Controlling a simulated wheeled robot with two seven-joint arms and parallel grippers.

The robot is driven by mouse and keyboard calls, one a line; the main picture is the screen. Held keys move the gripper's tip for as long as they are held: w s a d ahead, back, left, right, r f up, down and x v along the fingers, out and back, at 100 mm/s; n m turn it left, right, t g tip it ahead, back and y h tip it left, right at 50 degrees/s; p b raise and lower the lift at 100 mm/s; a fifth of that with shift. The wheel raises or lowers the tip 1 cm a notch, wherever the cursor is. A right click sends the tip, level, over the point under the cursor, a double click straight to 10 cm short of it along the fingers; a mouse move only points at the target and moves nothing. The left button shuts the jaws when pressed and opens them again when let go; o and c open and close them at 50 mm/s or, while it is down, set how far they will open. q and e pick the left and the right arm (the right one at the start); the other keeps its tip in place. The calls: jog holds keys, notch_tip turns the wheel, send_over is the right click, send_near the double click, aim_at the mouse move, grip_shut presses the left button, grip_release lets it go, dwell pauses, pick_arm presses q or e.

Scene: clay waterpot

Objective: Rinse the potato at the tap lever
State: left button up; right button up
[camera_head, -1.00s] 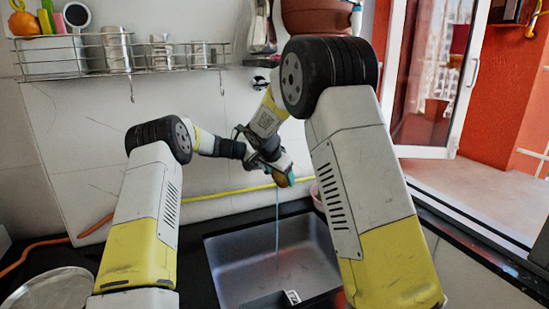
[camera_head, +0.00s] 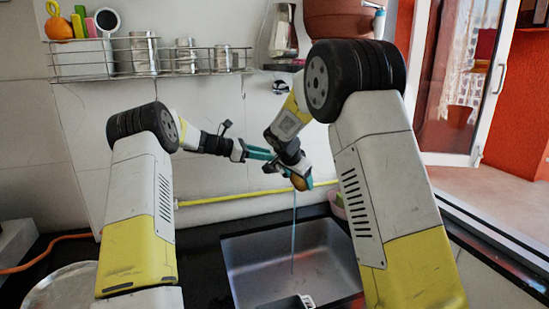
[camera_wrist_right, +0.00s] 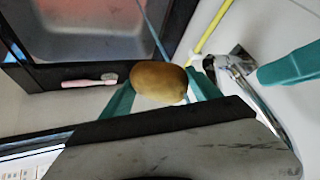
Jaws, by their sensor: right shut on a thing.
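My right gripper (camera_head: 298,180) is shut on the brown potato (camera_wrist_right: 158,83), which sits between its teal fingers in the right wrist view. In the head view the potato (camera_head: 301,184) is partly hidden by that gripper, above the sink. A thin bluish water stream (camera_head: 294,232) falls from there into the sink. The chrome tap (camera_wrist_right: 236,68) shows beside the potato in the wrist view; its lever is not clear. My left gripper (camera_head: 258,152) is left of and above the right one. One teal finger of it (camera_wrist_right: 290,64) shows close to the tap. Its opening is unclear.
The metal sink (camera_head: 240,262) is set in a dark counter below the grippers. A yellow hose (camera_head: 230,198) runs along the wall behind. A wire rack (camera_head: 150,68) with cups hangs above on the left. A pink item (camera_wrist_right: 88,82) lies beside the sink.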

pick_arm(q)
jog(key=shift+a, duration=0.15)
dwell(0.5)
dwell(0.4)
jog(key=w+d+f+h, duration=0.1)
jog(key=d, duration=0.2)
jog(key=w+d+f+h, duration=0.1)
jog(key=d, duration=0.3)
jog(key=w+d+f+h, duration=0.1)
jog(key=d, duration=0.2)
jog(key=shift+w+d+f+t, duration=0.15)
jog(key=shift+w+t, duration=0.15)
jog(key=shift+w, duration=0.05)
